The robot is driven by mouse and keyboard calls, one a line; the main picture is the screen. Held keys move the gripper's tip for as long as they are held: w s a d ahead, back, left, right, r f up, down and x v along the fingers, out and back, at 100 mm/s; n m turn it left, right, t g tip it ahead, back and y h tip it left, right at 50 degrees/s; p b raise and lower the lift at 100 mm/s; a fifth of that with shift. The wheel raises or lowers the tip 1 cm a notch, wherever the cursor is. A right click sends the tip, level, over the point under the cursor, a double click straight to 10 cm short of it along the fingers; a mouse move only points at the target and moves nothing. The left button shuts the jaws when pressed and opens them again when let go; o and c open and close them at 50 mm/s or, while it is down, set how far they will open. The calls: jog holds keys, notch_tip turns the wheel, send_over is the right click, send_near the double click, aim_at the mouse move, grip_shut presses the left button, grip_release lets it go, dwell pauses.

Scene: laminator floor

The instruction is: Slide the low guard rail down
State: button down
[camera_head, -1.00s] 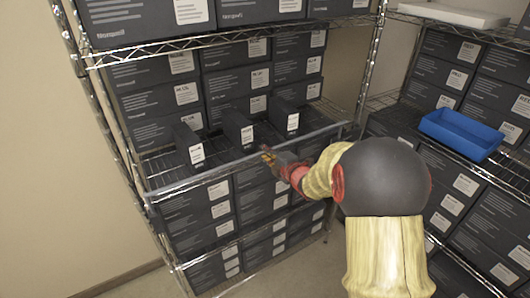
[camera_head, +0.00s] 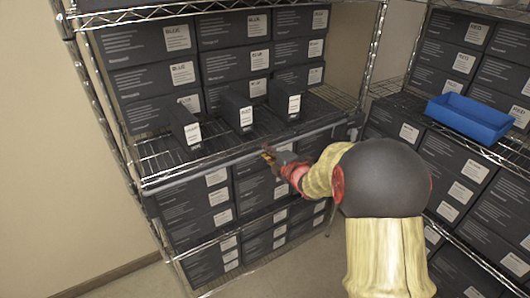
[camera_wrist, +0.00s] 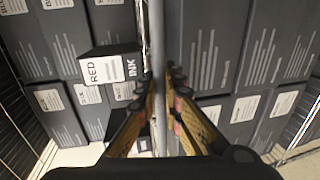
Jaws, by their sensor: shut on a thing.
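The low guard rail (camera_head: 208,167) is a thin grey bar along the front of the middle wire shelf. In the head view it lies close to the shelf's front edge, and I cannot tell whether it touches the shelf. My gripper (camera_head: 268,156) is shut on the rail near its middle. In the wrist view the rail (camera_wrist: 157,50) runs up the picture between the two fingers of my gripper (camera_wrist: 161,95). The fingers hide part of the rail.
Three narrow dark boxes, one of them here (camera_head: 237,111), stand on the shelf behind the rail. Larger dark boxes (camera_head: 190,215) fill the shelf below. A blue bin (camera_head: 468,116) sits on the right rack. A metal post (camera_head: 372,60) stands between the racks.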

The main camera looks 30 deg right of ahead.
jog(key=shift+s+f, duration=0.1)
jog(key=shift+f, duration=0.3)
jog(key=c, duration=2.2)
grip_release()
jog(key=shift+c, duration=0.2)
jog(key=o, duration=0.3)
jog(key=shift+r, duration=0.1)
jog(key=s, duration=0.4)
jog(key=s+r, duration=0.1)
jog(key=s, duration=0.2)
jog(key=s+r, duration=0.1)
jog(key=s, duration=0.3)
jog(key=shift+s+d+r, duration=0.2)
jog(key=shift+s, duration=0.15)
